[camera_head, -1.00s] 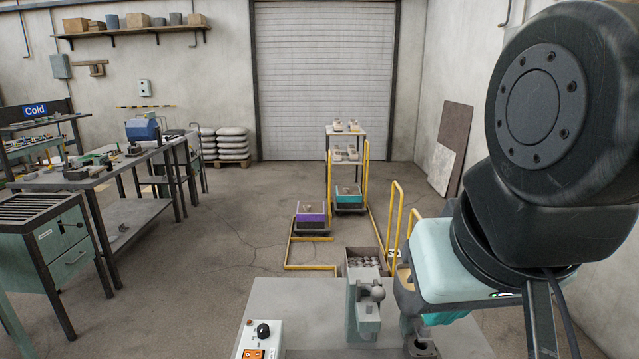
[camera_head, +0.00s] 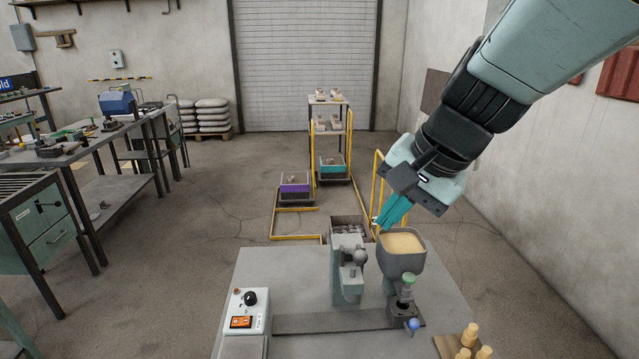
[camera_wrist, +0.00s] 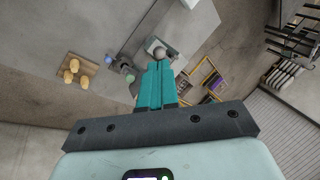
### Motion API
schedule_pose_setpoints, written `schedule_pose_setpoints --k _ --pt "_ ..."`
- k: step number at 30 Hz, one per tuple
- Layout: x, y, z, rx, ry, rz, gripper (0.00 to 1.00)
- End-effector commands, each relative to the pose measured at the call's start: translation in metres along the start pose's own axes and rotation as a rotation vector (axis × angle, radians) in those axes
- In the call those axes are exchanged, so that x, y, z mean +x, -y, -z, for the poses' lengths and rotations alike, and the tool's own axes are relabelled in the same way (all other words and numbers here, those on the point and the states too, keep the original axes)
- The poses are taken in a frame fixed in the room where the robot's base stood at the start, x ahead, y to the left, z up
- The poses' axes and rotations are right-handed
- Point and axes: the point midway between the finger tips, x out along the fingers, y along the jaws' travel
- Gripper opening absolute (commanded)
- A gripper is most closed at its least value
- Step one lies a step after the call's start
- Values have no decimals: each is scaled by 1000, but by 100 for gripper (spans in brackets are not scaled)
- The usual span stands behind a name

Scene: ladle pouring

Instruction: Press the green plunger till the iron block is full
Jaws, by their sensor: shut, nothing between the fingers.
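The green plunger (camera_head: 408,281) stands upright beside the front of a grey hopper (camera_head: 403,262), which is filled with tan sand. A dark grey block (camera_head: 400,307) sits below the plunger; I cannot tell if this is the iron block, and its inside is hidden. A blue ball knob (camera_head: 413,324) is in front of it. My gripper (camera_head: 387,222) is shut and empty, with teal fingers pointing down, above and behind the hopper and apart from the plunger. In the wrist view its shut fingers (camera_wrist: 158,66) show, with the plunger (camera_wrist: 130,78) to their left.
A grey-green clamp stand (camera_head: 346,277) with a grey ball knob stands left of the hopper. A control box (camera_head: 241,312) is at the table's left. A wooden board (camera_head: 450,347) with tan pegs is at front right. A bin (camera_head: 345,224) and yellow rails lie behind the table.

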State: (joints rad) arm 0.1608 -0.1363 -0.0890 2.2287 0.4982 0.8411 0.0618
Motion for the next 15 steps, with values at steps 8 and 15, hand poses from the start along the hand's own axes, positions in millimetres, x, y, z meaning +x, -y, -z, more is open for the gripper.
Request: schedule_pose_setpoints --k 8,15 --pt "66 -20 81 494 94 159 0" --pt "115 -59 141 847 107 279 0"
